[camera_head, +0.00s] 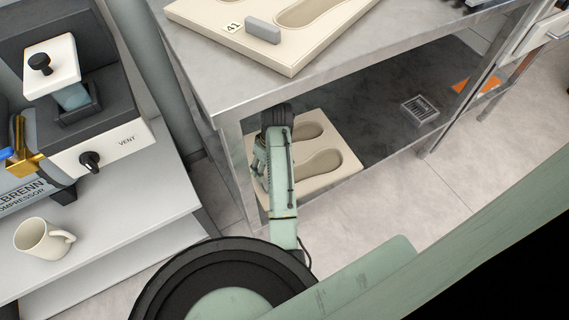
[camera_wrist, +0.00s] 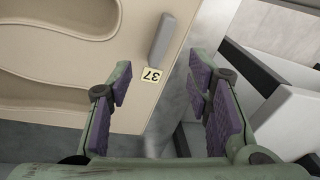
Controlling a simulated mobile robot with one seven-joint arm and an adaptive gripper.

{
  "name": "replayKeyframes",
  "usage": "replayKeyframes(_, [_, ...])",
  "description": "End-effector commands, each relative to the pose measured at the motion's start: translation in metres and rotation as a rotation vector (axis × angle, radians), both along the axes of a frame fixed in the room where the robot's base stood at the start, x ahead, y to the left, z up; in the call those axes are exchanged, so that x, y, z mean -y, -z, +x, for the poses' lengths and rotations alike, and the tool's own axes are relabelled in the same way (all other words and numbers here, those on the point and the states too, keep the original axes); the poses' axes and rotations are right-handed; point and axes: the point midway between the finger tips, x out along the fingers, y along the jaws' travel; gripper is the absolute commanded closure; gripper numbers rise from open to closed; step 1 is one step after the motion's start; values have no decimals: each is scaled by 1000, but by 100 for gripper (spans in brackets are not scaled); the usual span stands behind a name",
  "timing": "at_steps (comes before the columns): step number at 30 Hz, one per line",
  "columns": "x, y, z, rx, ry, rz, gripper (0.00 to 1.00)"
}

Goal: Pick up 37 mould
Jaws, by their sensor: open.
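The 37 mould (camera_wrist: 100,60) is a cream block with insole-shaped hollows, a grey handle (camera_wrist: 163,38) and a label reading 37, upside down in the wrist view. In the head view this mould (camera_head: 346,158) lies on the lower level of the metal table, and my arm hides its left part. My gripper (camera_wrist: 165,90) is open and empty in the wrist view, its purple-padded fingers apart. The left finger overlaps the mould's edge near the label; the right finger is beyond the edge. The handle lies ahead of the gap between them. I cannot tell whether anything touches.
A similar mould labelled 41 (camera_head: 290,58) lies on the metal table top (camera_head: 215,75) above. A table leg (camera_head: 240,170) stands close beside my arm. At left are a compressor, a mug (camera_head: 42,240) and a white bench. A floor drain (camera_head: 419,110) is at right.

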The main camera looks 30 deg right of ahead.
Motion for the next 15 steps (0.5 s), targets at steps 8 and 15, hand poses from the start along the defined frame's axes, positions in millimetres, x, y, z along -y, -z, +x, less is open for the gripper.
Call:
replayKeyframes(8, [-6,31,3,-4,0,2,54])
replayKeyframes(15, [-12,64,7,-3,1,1,54])
